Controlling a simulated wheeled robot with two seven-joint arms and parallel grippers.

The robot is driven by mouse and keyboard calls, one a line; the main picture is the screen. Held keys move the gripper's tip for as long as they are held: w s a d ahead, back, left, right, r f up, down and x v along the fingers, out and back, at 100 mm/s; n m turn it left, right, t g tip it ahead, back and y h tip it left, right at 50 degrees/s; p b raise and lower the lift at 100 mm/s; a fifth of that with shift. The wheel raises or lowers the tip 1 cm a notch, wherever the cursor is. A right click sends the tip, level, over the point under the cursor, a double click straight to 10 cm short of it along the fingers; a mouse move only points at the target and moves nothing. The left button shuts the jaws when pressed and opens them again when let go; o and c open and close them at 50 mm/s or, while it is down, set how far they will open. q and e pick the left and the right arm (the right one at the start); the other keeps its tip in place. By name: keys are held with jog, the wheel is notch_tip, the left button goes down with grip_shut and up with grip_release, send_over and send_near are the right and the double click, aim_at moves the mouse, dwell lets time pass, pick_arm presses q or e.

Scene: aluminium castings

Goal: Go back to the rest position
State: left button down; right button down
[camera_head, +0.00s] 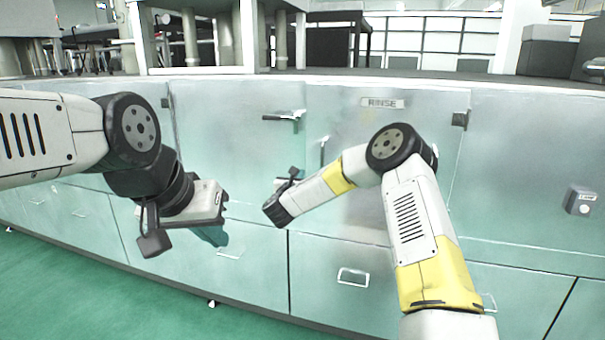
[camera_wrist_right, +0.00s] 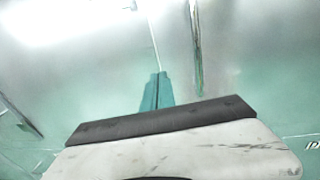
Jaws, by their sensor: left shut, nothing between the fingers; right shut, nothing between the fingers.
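My left gripper (camera_head: 212,235) hangs in the left middle of the head view, below its black wrist, in front of the cabinet fronts. Its teal fingers are partly hidden by the gripper body; they are shut and empty. My right arm comes up from the bottom right and bends left at a black joint. Its wrist ends in the middle of the head view, where its fingers are hidden. In the right wrist view my right gripper (camera_wrist_right: 157,92) shows its teal fingers together, with nothing between them. The two grippers are apart.
A small grey box (camera_head: 580,200) is on the right cabinet front. Green floor (camera_head: 90,290) is open at the lower left.

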jog(key=s+a+r+n+g+y, duration=0.1)
jog(key=s+r+n+g+y, duration=0.1)
jog(key=s+r+n+y, duration=0.55)
jog(key=s+a+r+n+g+y, duration=0.2)
jog(key=s+r+n, duration=0.55)
jog(key=n, duration=0.75)
jog(key=s+d+f+n+g+h, duration=0.1)
jog(key=s+d+n, duration=0.4)
jog(key=s, duration=0.6)
jog(key=s+d+f+n+g+h, duration=0.1)
jog(key=s+d+n+g, duration=0.3)
jog(key=s, duration=0.8)
jog(key=s+d+f+n+g+h, duration=0.1)
jog(key=s+d+f+n+g, duration=0.1)
jog(key=s+d+n, duration=0.5)
jog(key=s+d, duration=0.2)
jog(key=s, duration=0.2)
jog(key=shift+s+f, duration=0.35)
jog(key=shift+f, duration=0.05)
jog(key=shift+n+h, duration=0.25)
